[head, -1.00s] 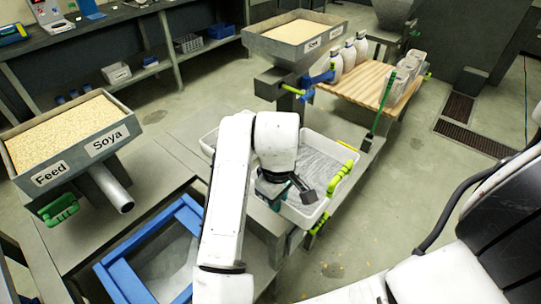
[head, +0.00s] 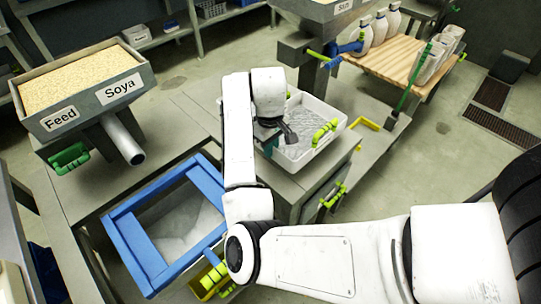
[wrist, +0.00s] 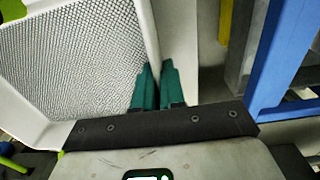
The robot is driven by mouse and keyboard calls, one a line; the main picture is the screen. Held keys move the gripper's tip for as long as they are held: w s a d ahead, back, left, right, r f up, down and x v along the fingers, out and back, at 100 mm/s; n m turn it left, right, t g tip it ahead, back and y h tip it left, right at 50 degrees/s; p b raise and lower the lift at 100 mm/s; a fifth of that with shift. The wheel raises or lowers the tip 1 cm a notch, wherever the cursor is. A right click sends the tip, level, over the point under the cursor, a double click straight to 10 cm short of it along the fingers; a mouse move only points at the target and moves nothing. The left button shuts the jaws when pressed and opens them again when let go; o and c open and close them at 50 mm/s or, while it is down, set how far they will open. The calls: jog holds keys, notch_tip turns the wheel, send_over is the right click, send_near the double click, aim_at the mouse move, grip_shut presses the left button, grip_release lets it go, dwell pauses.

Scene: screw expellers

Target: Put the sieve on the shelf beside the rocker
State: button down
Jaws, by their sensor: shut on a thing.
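The sieve (head: 281,158) is a white, rectangular tray with a grey mesh floor and a lime-green handle at its right side in the head view. In the wrist view, the sieve (wrist: 85,60) fills the upper left, with its mesh facing the camera. My gripper (wrist: 157,72) has teal fingers shut on the sieve's white rim. In the head view, my gripper (head: 268,137) is at the sieve's left side, partly hidden by my arm. The sieve is over the grey bench; I cannot tell whether it touches. I cannot tell which thing is the rocker.
A blue frame (head: 137,262) lies left of my arm. A hopper labelled Feed and Soya (head: 47,124) stands at left, with a green handle and pipe. A wooden board (head: 385,58) with white bottles is behind. A yellow corner mark (head: 368,124) lies on the bench.

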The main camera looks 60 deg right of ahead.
jog(key=shift+f, duration=1.55)
jog(key=c, duration=1.2)
grip_release()
jog(key=shift+f, duration=0.15)
notch_tip(320, 180, up, 12)
jog(key=p, duration=0.3)
